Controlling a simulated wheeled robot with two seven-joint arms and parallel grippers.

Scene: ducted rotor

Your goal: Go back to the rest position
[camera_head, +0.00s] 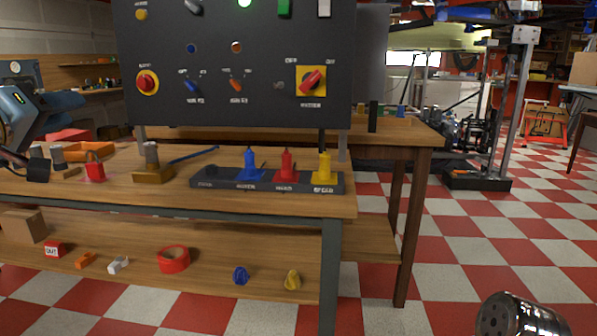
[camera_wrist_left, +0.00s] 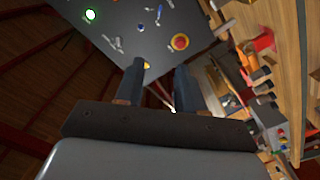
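My left gripper (camera_head: 20,158) is at the far left edge of the head view, by the left part of the workbench and left of the control panel. In the left wrist view my left gripper (camera_wrist_left: 162,72) has its two dark fingers apart, with nothing visible between them. The dark control panel (camera_head: 215,58) shows knobs, switches and a lit green lamp; it also shows in the left wrist view (camera_wrist_left: 150,28), beyond the fingers.
The wooden workbench (camera_head: 120,190) holds a dark rack (camera_head: 208,183) with blue, red and yellow pieces, and several small parts. The lower shelf (camera_head: 140,280) carries a red ring (camera_head: 173,259) and loose pieces. The checkered floor (camera_head: 480,235) on the right is largely clear.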

